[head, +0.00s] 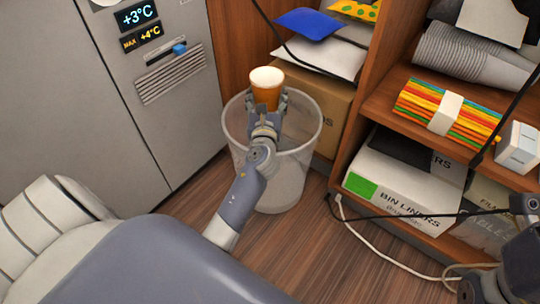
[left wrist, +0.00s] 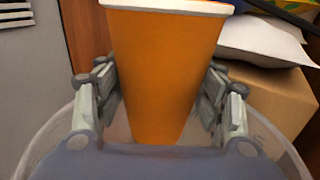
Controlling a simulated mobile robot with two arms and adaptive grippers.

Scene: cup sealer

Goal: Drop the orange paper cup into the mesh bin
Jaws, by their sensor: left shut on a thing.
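An orange paper cup (head: 266,92) with a pale rim is upright in my left gripper (head: 267,110). The gripper is shut on it, with fingers on both sides of the cup. In the left wrist view the orange cup (left wrist: 165,70) fills the middle, between the two fingers of my left gripper (left wrist: 160,105). The mesh bin (head: 290,180) stands on the floor, and the cup and gripper are over its opening in the head view. The bin's rim (left wrist: 38,150) also shows below the gripper in the left wrist view.
A cardboard box (head: 325,98) with bags on it stands behind the bin. A wooden shelf (head: 385,105) with straws and a bin liners box (head: 400,190) is at right. A grey fridge (head: 150,110) is at left. A white cable (head: 375,245) lies on the floor.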

